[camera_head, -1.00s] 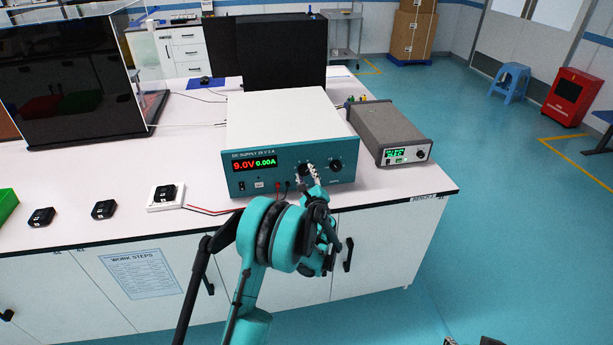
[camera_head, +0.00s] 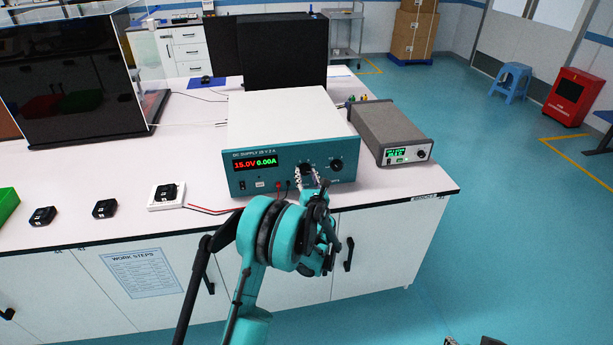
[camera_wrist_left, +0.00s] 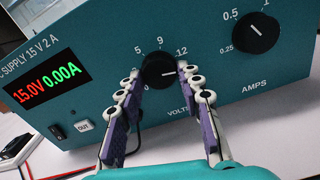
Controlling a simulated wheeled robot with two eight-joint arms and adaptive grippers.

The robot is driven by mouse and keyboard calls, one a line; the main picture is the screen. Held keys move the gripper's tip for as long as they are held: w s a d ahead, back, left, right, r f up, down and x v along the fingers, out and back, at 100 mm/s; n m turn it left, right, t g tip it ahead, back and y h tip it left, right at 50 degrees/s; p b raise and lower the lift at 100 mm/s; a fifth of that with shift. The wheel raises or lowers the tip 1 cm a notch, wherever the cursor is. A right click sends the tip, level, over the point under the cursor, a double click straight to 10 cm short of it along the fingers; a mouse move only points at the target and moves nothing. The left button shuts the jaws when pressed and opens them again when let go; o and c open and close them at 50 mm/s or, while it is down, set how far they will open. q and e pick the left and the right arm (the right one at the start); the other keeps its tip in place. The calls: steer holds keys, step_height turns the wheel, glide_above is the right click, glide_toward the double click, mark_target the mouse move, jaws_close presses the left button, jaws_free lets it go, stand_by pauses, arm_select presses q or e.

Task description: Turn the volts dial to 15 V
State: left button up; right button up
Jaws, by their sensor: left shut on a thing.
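The teal DC supply (camera_head: 245,181) stands on the bench, and its display (camera_head: 255,163) reads 15.0V in red and 0.00A in green. The black volts dial (camera_wrist_left: 158,72) is in the middle of the left wrist view, with 5, 9 and 12 readable around it. Its white pointer line points right, past the 12. My left gripper (camera_head: 307,174) is at the supply's front and shut on the volts dial, one finger on each side. In the head view the fingers partly hide the dial. My right gripper is not clearly seen.
The amps dial (camera_wrist_left: 249,33) is close to the right of the volts dial. A grey meter box (camera_head: 390,135) stands right of the supply. A white socket plate (camera_head: 166,195) with leads and black blocks (camera_head: 105,208) lies to the left. A dark screen (camera_head: 70,85) stands back left.

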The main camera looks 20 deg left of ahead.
arm_select(q)
steer(key=m, duration=0.4)
steer(key=shift+m, duration=0.3)
stand_by(0.4)
steer(key=o, duration=1.2)
steer(key=shift+c, duration=0.2)
steer(key=shift+s, duration=0.1)
steer(key=v, duration=1.1)
steer(key=shift+s+d, duration=0.25)
steer(key=shift+s, duration=0.05)
